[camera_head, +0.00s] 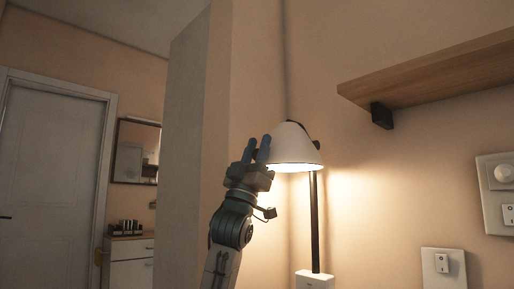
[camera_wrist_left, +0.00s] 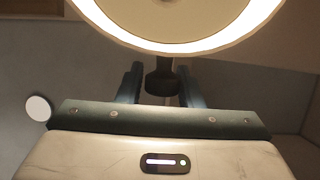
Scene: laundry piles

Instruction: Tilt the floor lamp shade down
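The floor lamp has a white cone shade (camera_head: 292,146), lit, with its opening facing mostly downward, on a thin black pole (camera_head: 315,220). My left gripper (camera_head: 258,146) points up beside the shade's left edge in the head view. Its two blue fingers are apart with nothing visibly gripped. In the left wrist view the bright shade rim (camera_wrist_left: 180,48) fills the top, just beyond the fingers (camera_wrist_left: 161,85). A dark lamp part (camera_wrist_left: 162,80) appears between the fingers there; I cannot tell whether anything touches. My right gripper is out of view.
A wooden shelf (camera_head: 430,72) with a black bracket (camera_head: 381,115) juts out at the upper right. Switch plates (camera_head: 444,268) are on the right wall. A grey wall edge (camera_head: 185,150) stands left of my arm. A door (camera_head: 50,170) and a white cabinet (camera_head: 130,262) are farther back.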

